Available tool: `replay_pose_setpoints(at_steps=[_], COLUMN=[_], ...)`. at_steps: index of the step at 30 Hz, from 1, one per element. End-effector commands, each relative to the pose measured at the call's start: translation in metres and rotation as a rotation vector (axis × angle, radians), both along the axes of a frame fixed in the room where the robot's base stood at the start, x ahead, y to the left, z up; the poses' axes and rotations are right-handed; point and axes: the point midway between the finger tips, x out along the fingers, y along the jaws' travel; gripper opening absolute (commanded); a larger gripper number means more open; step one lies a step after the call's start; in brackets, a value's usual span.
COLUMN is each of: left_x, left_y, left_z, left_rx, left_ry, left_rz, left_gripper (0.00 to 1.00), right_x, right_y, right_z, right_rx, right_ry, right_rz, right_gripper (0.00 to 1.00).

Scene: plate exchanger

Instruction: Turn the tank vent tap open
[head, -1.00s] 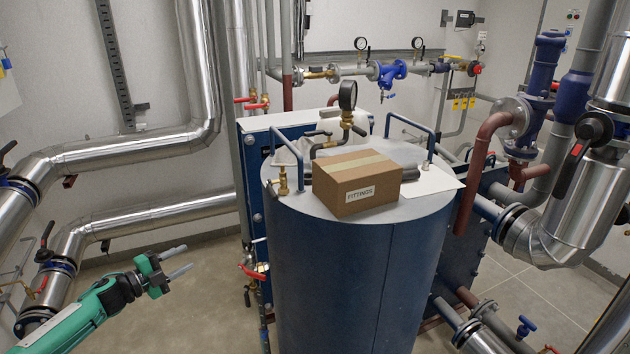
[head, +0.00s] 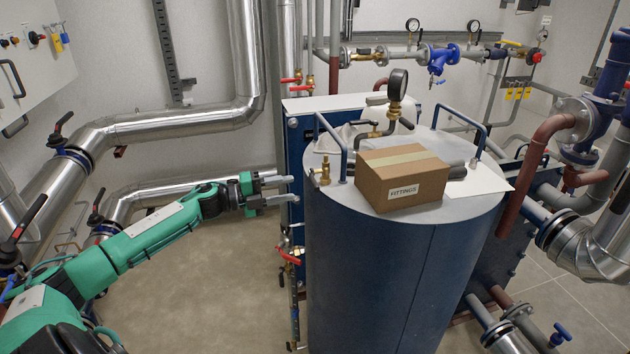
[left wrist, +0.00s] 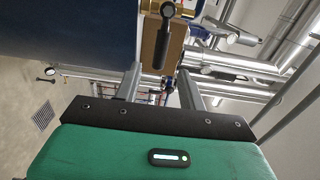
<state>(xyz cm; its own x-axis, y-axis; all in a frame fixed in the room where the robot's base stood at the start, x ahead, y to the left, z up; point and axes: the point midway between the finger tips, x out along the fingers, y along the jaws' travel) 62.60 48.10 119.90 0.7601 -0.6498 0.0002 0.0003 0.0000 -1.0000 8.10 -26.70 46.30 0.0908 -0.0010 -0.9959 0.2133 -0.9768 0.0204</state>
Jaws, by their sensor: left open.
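The blue tank (head: 375,270) stands right of centre in the head view. A small brass tap (head: 325,172) stands upright at the left of its top, by a blue handrail; its lever position is too small to tell. Another brass fitting (head: 394,108) with a gauge and grey lever stands behind the box. My left gripper (head: 295,189) is open and empty, left of the tank and slightly below the brass tap, apart from it. In the left wrist view, a dark lever-like part (left wrist: 162,45) and brass (left wrist: 186,11) show beyond the open fingers (left wrist: 160,70); I cannot tell which tap they belong to.
A cardboard box (head: 400,180) marked FITTINGS sits on the tank top. Blue handrails (head: 330,128) rise beside it. A red-handled valve (head: 288,256) is below my gripper. Silver pipes (head: 170,125) run behind my arm. The floor (head: 210,290) at front left is clear.

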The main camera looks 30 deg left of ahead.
Motion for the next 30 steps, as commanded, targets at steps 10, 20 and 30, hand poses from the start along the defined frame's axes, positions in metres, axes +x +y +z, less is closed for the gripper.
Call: replay_pose_setpoints(at_steps=[10, 20, 30], left_x=[0.038, 0.063, 0.065], left_y=[-0.032, -0.053, -0.055], left_z=[0.005, 0.002, 0.000], left_rx=[-0.003, 0.000, 0.001], left_ry=[-0.001, 0.000, 0.001], left_rz=[0.001, 0.002, 0.001], left_gripper=[0.41, 0.41, 0.41], right_x=[0.000, 0.000, 0.000], right_y=[0.005, 0.008, 0.005], right_z=[0.028, 0.042, 0.042], right_rx=[0.005, 0.008, 0.005], right_ry=[0.000, 0.000, -0.001], right_rz=[-0.002, -0.002, -0.001], right_gripper=[0.36, 0.36, 0.36])
